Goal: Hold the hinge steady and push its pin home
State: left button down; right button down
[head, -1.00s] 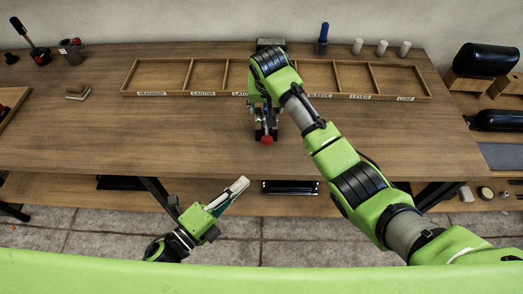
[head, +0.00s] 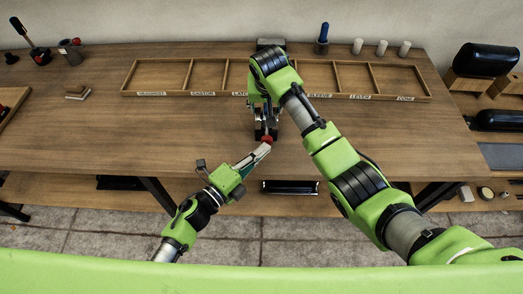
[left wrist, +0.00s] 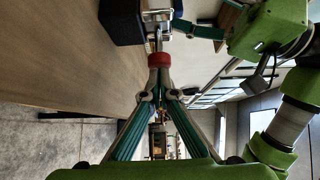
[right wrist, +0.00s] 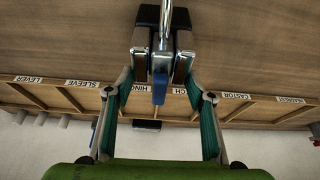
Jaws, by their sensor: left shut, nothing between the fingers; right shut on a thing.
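The pin's red head (head: 267,139) sticks out toward me at the front of the hinge, below my right gripper. In the left wrist view the red head (left wrist: 159,60) is on a metal shank that runs into the silver hinge (left wrist: 157,17); some shank is bare. My left gripper (head: 264,149) is shut and empty, its tips at the red head, touching or nearly so. My right gripper (right wrist: 160,65) is shut on the hinge, its fingers on either side of the silver and blue parts (right wrist: 159,88). In the head view my right arm hides most of the hinge.
A dark block (left wrist: 122,22) sits by the hinge. A labelled wooden tray (head: 160,94) spans the back of the table (head: 100,135). A blue-handled tool (head: 323,38) and pale cylinders (head: 382,48) stand behind it. The table's front left is clear.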

aim_at(261, 137)
pick_arm(q)
jog(key=w, duration=0.5)
jog(key=shift+a, duration=0.15)
pick_arm(e)
jog(key=shift+a, duration=0.1)
jog(key=shift+s, duration=0.15)
pick_arm(q)
jog(key=s, duration=0.5)
jog(key=shift+a+f, duration=0.1)
jog(key=v, duration=0.9)
